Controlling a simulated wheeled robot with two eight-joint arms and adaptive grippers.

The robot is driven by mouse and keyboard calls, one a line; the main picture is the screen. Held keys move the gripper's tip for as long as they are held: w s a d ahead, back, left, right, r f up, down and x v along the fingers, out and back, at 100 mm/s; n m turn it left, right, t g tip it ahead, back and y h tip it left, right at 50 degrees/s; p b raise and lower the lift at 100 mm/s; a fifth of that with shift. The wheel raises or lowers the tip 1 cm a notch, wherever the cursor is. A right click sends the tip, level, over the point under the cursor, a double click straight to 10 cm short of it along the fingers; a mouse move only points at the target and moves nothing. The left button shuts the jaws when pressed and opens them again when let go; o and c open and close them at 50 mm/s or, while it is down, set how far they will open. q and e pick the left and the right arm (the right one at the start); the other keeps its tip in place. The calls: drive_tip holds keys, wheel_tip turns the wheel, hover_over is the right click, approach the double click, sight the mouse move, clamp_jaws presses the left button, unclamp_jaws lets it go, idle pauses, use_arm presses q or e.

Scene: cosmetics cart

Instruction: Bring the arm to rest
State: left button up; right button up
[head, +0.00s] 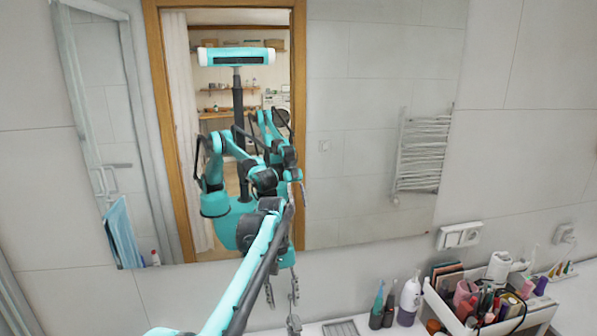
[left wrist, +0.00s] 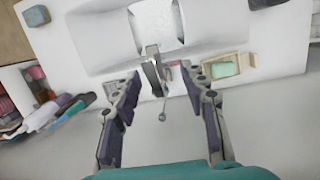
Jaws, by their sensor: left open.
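My left arm rises from the bottom of the head view, in front of the mirror (head: 375,60). My left gripper (head: 281,308) hangs fingers down near the bottom edge of that view, over the white counter. In the left wrist view, my left gripper (left wrist: 160,80) has its two dark fingers spread wide, with nothing between them. A metal tap (left wrist: 153,72) shows beyond the fingertips, apart from them as far as I can tell. My right gripper does not show directly.
A white organizer (head: 484,325) full of cosmetics stands at the lower right, with a white bottle (head: 410,298) and dark bottles beside it. The left wrist view shows a washbasin (left wrist: 95,45) and a soap dish (left wrist: 232,65). The mirror reflects my own body.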

use_arm(q)
drive_tip(key=s+a+t+b, duration=0.3)
drive_tip(key=s+a+b, duration=0.2)
drive_tip(key=s, duration=0.2)
drive_tip(key=s+a+f+m+t+b, duration=0.1)
drive_tip(key=s+a+f+t+b, duration=0.2)
drive_tip(key=s+f, duration=0.6)
drive_tip(key=s+a+f+m+t+y+b, duration=0.1)
drive_tip(key=s+a+f+t+b, duration=0.2)
drive_tip(key=s+f, duration=0.7)
drive_tip(key=s+a+b, duration=0.2)
drive_tip(key=b, duration=0.1)
drive_tip(key=shift+a+f+b, duration=0.15)
drive_tip(key=shift+a+b, duration=0.2)
drive_tip(key=shift+a, duration=0.05)
idle(4.7)
